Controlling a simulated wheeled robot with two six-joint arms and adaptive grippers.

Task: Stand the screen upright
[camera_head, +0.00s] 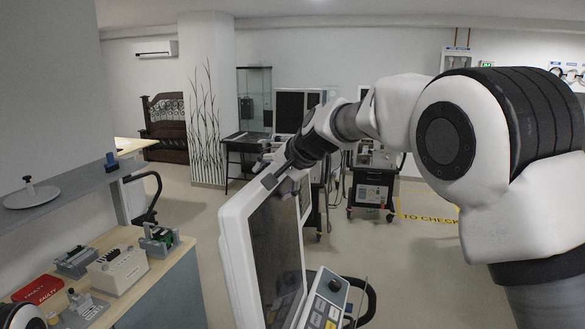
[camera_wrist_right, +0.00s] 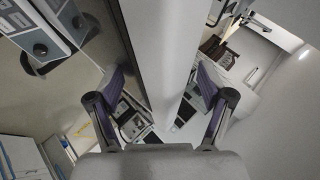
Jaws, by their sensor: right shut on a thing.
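The screen (camera_head: 236,245) is a white-framed monitor with a dark display, low in the middle of the head view. It leans somewhat, and its display faces right. Its lower end runs out of the picture. My right gripper (camera_head: 280,176) is at the top edge of the screen, shut on its frame. In the right wrist view, the fingers of my right gripper (camera_wrist_right: 160,88) lie on both sides of the white screen edge (camera_wrist_right: 158,45). A control panel (camera_head: 326,302) with a knob and buttons sits beside the screen at lower right. My left gripper does not show.
At the left, a bench (camera_head: 165,285) carries a white box (camera_head: 118,270), small devices and a red label plate (camera_head: 38,289). A grey shelf (camera_head: 70,190) runs above it. Other ventilator carts (camera_head: 372,190) stand behind. Open floor lies between bench and screen.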

